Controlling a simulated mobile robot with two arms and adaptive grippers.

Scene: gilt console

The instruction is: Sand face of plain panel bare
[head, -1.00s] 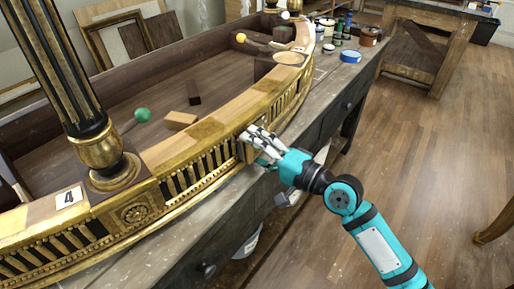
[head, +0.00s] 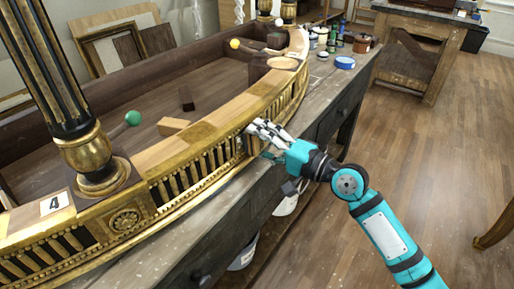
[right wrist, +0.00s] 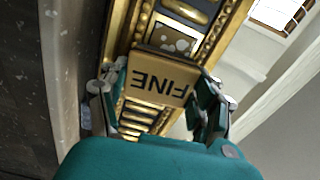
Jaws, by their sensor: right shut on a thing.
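My right gripper (head: 262,135) is at the curved front of the gilt console (head: 165,190). It is shut on a tan sanding block (right wrist: 158,82) marked "FINE", read upside down in the right wrist view. The fingers hold the block from both sides, close against the gilt front; I cannot tell if it touches. In the head view the hand hides the panel. My left gripper is not in view.
A blue-lidded tin (head: 345,62) and jars stand at the bench's far end.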

